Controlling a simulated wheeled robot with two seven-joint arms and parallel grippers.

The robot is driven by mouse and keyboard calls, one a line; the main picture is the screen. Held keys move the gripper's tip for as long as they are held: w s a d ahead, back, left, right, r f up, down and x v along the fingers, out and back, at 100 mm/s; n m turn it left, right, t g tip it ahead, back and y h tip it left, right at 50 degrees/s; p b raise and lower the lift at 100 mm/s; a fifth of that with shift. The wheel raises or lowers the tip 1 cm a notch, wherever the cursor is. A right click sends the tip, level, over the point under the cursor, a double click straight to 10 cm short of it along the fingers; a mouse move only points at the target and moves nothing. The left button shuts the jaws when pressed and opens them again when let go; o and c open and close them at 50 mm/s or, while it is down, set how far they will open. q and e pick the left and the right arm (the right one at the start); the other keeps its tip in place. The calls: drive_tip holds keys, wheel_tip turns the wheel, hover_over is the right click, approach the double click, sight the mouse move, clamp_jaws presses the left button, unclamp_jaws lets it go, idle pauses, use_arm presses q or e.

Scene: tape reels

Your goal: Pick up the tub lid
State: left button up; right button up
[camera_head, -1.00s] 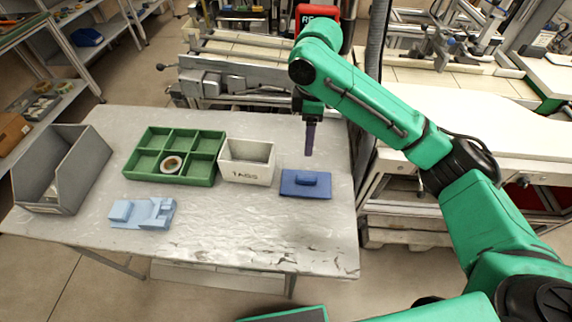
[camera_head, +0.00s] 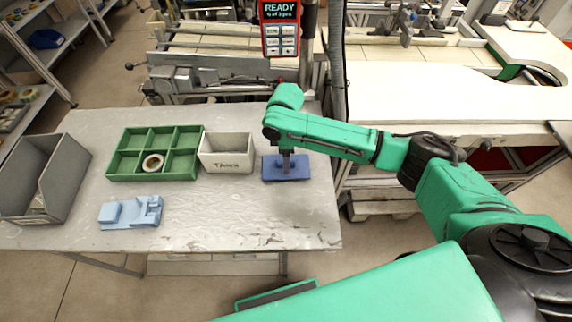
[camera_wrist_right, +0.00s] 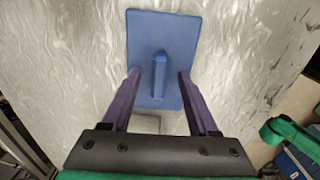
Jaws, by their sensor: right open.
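The blue tub lid (camera_head: 298,168) lies flat on the table, right of the white box marked TAPES. In the right wrist view the lid (camera_wrist_right: 170,35) shows its raised bar handle (camera_wrist_right: 159,75) in the middle. My right gripper (camera_head: 287,170) is right over the lid, pointing down. In the wrist view its purple fingers (camera_wrist_right: 159,73) are open, one on each side of the handle with gaps between. Whether the fingertips touch the lid I cannot tell. My left gripper is not in view.
The white box (camera_head: 226,167) stands close left of the lid. A green divided tray (camera_head: 125,164) holds a tape roll (camera_head: 153,162). A grey bin (camera_head: 62,180) and a light blue fixture (camera_head: 131,212) are further left. The table front is clear.

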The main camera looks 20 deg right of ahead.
drive_tip(key=shift+w, duration=0.1)
clamp_jaws()
